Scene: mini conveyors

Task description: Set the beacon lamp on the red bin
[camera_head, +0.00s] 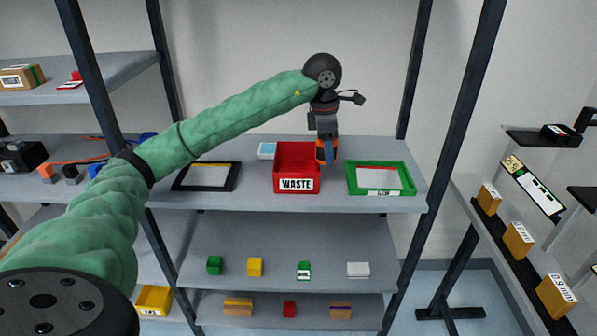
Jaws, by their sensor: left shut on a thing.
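The red bin (297,163) stands on the middle shelf, with a white WASTE label on its front. My left gripper (327,157) points down at the bin's right edge, over or just behind its right wall; I cannot tell the exact depth. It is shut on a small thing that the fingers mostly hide. I take this to be the beacon lamp, as no lamp shows clearly elsewhere, but its shape cannot be made out. Orange and blue patches show around the fingertips. My right gripper is not in view.
A green tray (381,191) stands close right of the bin, a black-framed tray (233,178) to its left. A light blue box (267,151) sits behind left. Lower shelves hold several small blocks. Dark uprights flank the shelf; a sloped rack with boxes (517,239) stands right.

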